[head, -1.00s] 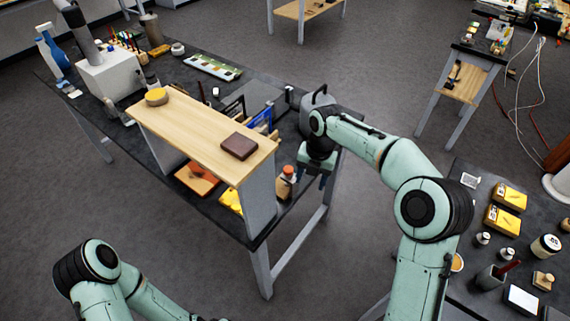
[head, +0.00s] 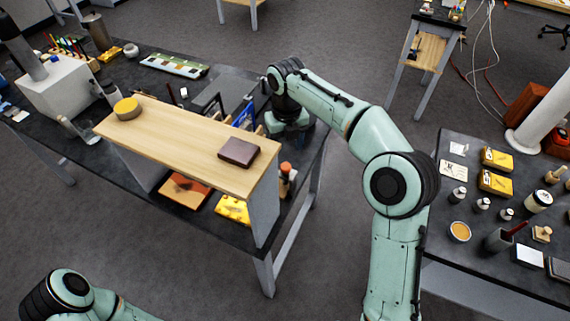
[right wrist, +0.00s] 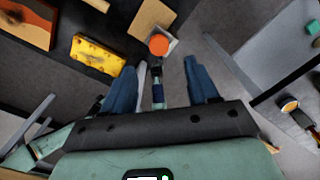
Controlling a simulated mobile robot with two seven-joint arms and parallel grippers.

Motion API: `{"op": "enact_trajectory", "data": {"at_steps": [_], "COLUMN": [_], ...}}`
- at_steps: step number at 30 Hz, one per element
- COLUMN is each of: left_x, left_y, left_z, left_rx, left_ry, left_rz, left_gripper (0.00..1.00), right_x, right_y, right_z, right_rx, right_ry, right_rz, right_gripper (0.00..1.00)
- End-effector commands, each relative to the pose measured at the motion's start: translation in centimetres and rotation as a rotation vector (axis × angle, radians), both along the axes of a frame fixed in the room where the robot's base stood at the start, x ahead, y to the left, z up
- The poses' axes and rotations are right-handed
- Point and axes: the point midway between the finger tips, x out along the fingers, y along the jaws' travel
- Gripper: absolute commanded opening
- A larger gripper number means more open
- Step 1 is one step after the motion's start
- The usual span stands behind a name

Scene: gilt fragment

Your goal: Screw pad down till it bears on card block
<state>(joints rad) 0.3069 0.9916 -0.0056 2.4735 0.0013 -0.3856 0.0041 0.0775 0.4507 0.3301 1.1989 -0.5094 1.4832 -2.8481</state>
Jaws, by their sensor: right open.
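My right gripper (head: 288,128) is over the right end of the dark workbench (head: 215,228), behind the raised wooden shelf. In the right wrist view its blue fingers (right wrist: 160,70) are apart. A slim upright piece with a dark blue band (right wrist: 158,93) shows between them; I cannot tell whether they touch it. A blue frame (head: 243,115) stands behind the shelf, left of the gripper. The pad and the card block cannot be made out for certain. My left arm shows at the bottom left; its gripper is out of view.
The wooden shelf (head: 180,140) bears a dark brown block (head: 239,153) and a yellow round tin (head: 127,108). An orange-capped bottle (head: 286,170) stands near the bench's right end; its cap (right wrist: 159,45) shows beyond the fingers. A yellow piece (right wrist: 98,55) lies nearby. A second bench (head: 455,262) is at right.

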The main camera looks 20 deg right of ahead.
Motion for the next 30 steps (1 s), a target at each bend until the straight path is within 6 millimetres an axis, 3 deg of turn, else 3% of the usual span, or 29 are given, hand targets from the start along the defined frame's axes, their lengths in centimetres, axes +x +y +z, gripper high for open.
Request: {"op": "enact_trajectory", "data": {"at_steps": [1,3,9,15,24,29,30], "left_x": [-0.7,-1.0,-1.6,-1.8,-1.8,-1.8,-1.8], "left_y": [0.0,0.0,0.0,0.0,0.0,0.0,0.0], "left_z": [-0.8,-1.3,-2.1,-2.4,-2.4,-2.4,-2.4], "left_rx": [0.0,0.0,0.0,0.001,0.001,0.001,0.001], "left_ry": [0.008,0.012,0.018,0.021,0.021,0.021,0.021], "left_rz": [0.001,0.0,0.0,0.0,0.0,0.0,0.0], "left_gripper": [0.43,0.43,0.43,0.43,0.43,0.43,0.43], "right_x": [-0.2,-0.2,-0.1,0.0,0.0,0.0,0.0], "right_y": [0.0,0.0,0.0,0.0,0.0,0.0,0.0], "right_z": [-1.8,-3.2,-6.3,-7.6,-7.7,-7.7,-7.7], "right_rx": [-0.001,0.0,0.0,0.001,0.001,0.001,0.001], "right_ry": [0.006,0.006,0.003,0.0,0.0,0.0,0.0], "right_rz": [0.0,0.0,0.0,-0.001,-0.001,-0.001,-0.001], "right_gripper": [0.59,0.59,0.59,0.59,0.59,0.07,0.03]}}
